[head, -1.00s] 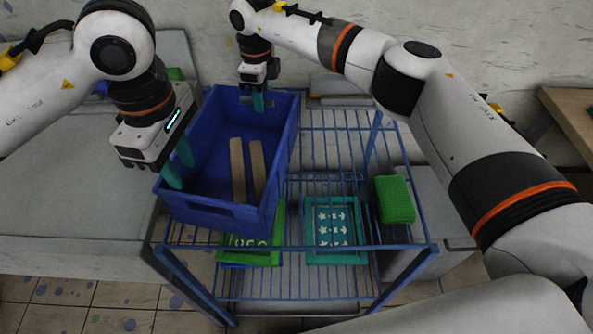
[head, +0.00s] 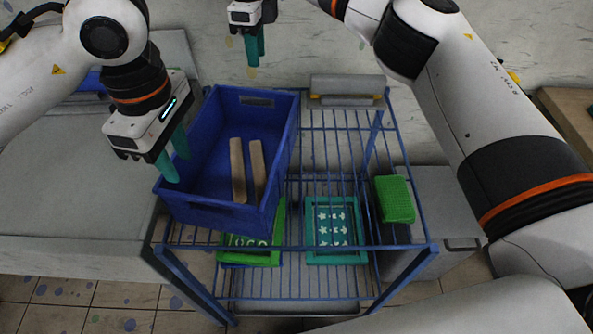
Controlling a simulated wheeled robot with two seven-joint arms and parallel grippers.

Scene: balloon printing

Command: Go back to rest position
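The blue crate (head: 215,213) rests on the top of a blue wire rack, with two wooden bars (head: 238,170) lying inside it. My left gripper (head: 173,157) is at the crate's left side. Its two teal fingers are apart and empty; whether they touch the rim I cannot tell. My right gripper (head: 256,49) is in the air beyond the crate's far end, clear of it. Its fingers point down, look slightly apart and hold nothing.
The blue wire rack (head: 335,246) carries a grey tool (head: 346,88) at its back and a green block (head: 395,199) at its right. Green (head: 276,250) and teal (head: 312,258) stencil frames lie lower down. A grey cabinet (head: 95,215) stands left, a wooden table (head: 572,115) right.

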